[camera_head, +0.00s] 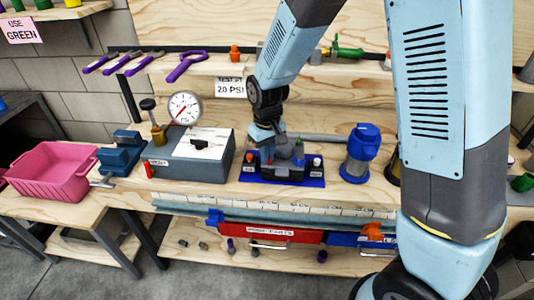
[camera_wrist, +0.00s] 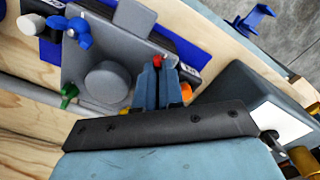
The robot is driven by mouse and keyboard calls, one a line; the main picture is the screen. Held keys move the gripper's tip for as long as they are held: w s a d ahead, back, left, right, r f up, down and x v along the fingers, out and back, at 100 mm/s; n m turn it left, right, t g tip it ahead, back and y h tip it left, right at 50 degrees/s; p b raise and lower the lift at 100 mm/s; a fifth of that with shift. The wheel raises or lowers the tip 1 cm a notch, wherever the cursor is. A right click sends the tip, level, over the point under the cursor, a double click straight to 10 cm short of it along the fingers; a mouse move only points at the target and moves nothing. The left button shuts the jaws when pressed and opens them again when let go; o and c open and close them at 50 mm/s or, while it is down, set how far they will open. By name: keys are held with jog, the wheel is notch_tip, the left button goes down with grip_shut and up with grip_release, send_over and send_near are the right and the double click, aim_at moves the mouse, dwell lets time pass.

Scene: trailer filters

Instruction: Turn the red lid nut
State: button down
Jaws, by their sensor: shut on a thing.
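The red lid nut (camera_wrist: 158,61) shows as a small red piece at the tips of my gripper (camera_wrist: 158,75) in the wrist view. The two pale blue fingers are shut on it and hide most of it. The nut sits on the dark grey filter block (camera_wrist: 104,58), beside its round boss. In the head view my gripper (camera_head: 272,146) reaches down onto the block, which stands on a blue mat (camera_head: 310,182) at the bench's middle.
Bare wood lies between.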

jog(key=m, duration=0.3)
jog(key=shift+w+m, duration=0.1)
jog(key=shift+m, duration=2.1)
jog(key=c, duration=1.3)
grip_release()
jog(key=shift+o, duration=0.2)
notch_tip(320, 180, up, 14)
jog(key=shift+f, duration=0.15)
jog(key=shift+d, duration=0.1)
